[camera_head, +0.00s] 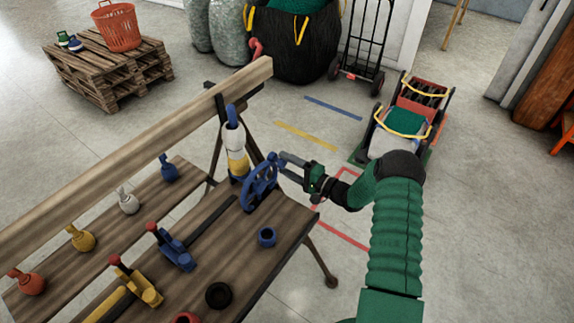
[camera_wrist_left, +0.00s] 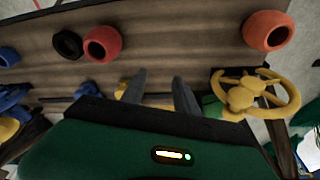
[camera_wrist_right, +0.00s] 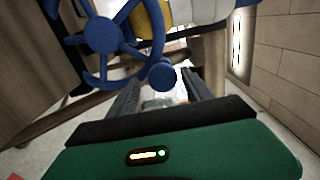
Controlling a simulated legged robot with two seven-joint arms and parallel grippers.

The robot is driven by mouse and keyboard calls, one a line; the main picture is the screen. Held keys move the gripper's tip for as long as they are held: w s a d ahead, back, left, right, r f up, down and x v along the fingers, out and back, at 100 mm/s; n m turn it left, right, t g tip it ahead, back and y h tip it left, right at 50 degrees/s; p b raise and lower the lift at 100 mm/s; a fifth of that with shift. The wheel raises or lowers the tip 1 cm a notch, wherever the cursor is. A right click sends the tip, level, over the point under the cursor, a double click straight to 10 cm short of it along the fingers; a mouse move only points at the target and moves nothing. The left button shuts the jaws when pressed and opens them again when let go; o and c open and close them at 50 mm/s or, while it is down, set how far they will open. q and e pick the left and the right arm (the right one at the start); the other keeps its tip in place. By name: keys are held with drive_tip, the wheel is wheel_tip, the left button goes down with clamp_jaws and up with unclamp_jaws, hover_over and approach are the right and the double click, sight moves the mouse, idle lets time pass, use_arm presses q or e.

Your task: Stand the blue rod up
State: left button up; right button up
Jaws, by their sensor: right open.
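A blue rod-like piece (camera_head: 232,115) points upward from a white and yellow stack (camera_head: 236,152) at the bench's far end. A blue lever block with a red knob (camera_head: 175,246) lies on the bench; I cannot tell which of these is the task's rod. My right gripper (camera_head: 283,165) is open beside a blue handwheel (camera_head: 261,183). In the right wrist view the handwheel's round knob (camera_wrist_right: 162,76) appears between the fingertips; contact is unclear. My left gripper (camera_wrist_left: 160,84) is open and empty in its wrist view, near a yellow handwheel (camera_wrist_left: 248,95); the head view does not show it.
Coloured bottle-shaped pieces, including a yellow one (camera_head: 81,239), stand on the left plank.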

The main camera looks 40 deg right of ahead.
drive_tip(key=shift+s+r, duration=0.1)
drive_tip(key=shift+s, duration=0.15)
drive_tip(key=b+v, duration=0.1)
drive_tip(key=v, duration=1.5)
drive_tip(key=shift+d, duration=0.2)
drive_tip(key=shift+s, duration=0.15)
